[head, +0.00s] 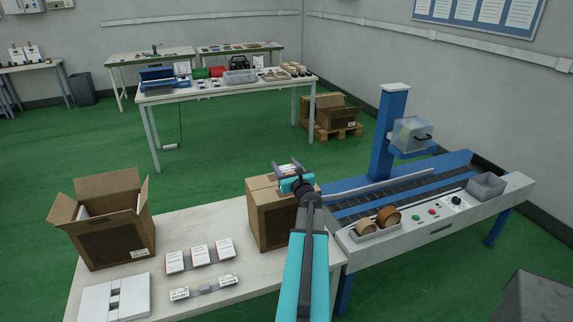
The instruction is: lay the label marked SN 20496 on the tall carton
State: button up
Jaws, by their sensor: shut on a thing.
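The tall carton (267,222), brown and closed, stands upright at the right end of the white worktable. My gripper (288,168) is directly over the carton's top, seen from behind, and is shut on a small white label (289,171). The label is mostly hidden by my gripper and its marking cannot be read. I cannot tell whether the label touches the carton's top.
An open carton (112,238) stands at the table's left. Several white boxes (200,255) stand in a row, and a white slotted plate (115,300) lies at front left. A blue conveyor machine (393,120) with tape rolls (387,217) adjoins the table on the right.

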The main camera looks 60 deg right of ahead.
jog(key=shift+f+b, duration=1.5)
jog(key=shift+f, duration=1.25)
notch_tip(320, 180, down, 4)
jog(key=b, duration=0.4)
jog(key=shift+f, duration=0.15)
jog(key=o, duration=1.1)
jog(key=shift+w+r+p, duration=0.1)
jog(key=shift+r+p, duration=2.75)
jog(key=shift+r, duration=1.7)
